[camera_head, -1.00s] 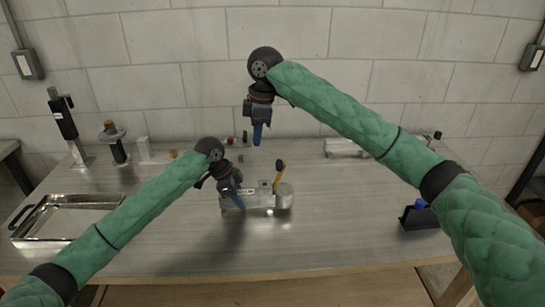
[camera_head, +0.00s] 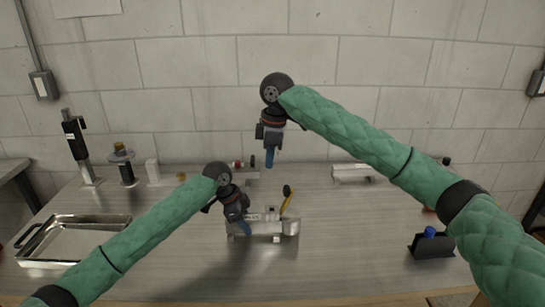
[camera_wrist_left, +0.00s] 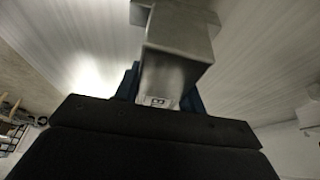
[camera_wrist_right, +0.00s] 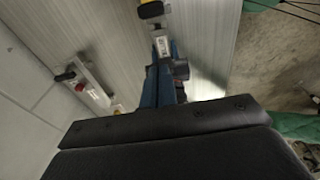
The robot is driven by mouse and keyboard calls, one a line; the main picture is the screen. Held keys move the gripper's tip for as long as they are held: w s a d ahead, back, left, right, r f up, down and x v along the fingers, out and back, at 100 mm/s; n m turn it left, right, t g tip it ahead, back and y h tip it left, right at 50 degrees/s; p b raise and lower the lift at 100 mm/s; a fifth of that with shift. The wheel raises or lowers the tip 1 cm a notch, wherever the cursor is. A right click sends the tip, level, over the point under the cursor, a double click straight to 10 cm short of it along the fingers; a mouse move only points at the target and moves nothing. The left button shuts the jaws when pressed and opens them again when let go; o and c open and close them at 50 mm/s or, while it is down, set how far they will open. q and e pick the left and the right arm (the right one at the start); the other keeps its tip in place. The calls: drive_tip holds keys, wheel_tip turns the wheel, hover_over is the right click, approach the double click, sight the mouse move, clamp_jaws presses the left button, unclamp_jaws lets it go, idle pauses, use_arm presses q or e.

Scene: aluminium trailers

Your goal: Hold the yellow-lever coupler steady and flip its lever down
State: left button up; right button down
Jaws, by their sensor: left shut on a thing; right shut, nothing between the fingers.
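The silver coupler (camera_head: 262,228) lies on the bench, its yellow lever (camera_head: 289,203) with a black tip standing up near its right end. My left gripper (camera_head: 244,229) is shut on the coupler's left end. The left wrist view shows the coupler's square grey channel (camera_wrist_left: 180,45) between the blue fingers. My right gripper (camera_head: 270,163) is shut and empty, raised behind and slightly left of the lever, with its fingers pointing down. The right wrist view shows the coupler's yellow lever (camera_wrist_right: 151,10) at the top edge, beyond the blue fingertips.
A metal tray (camera_head: 72,262) lies at the left, with a black-and-silver jack (camera_head: 78,140) behind it. Another silver coupler (camera_head: 352,174) lies at the back right. A black holder with a blue part (camera_head: 432,245) stands at the right. The bench front is clear.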

wheel_tip(320, 180, down, 8)
drive_tip(key=d, duration=0.3)
drive_tip(key=shift+f, duration=0.1)
idle(0.3)
drive_tip(key=shift+d+f+y, duration=0.1)
drive_tip(key=shift+d+y, duration=0.2)
drive_tip(key=shift+y, duration=0.4)
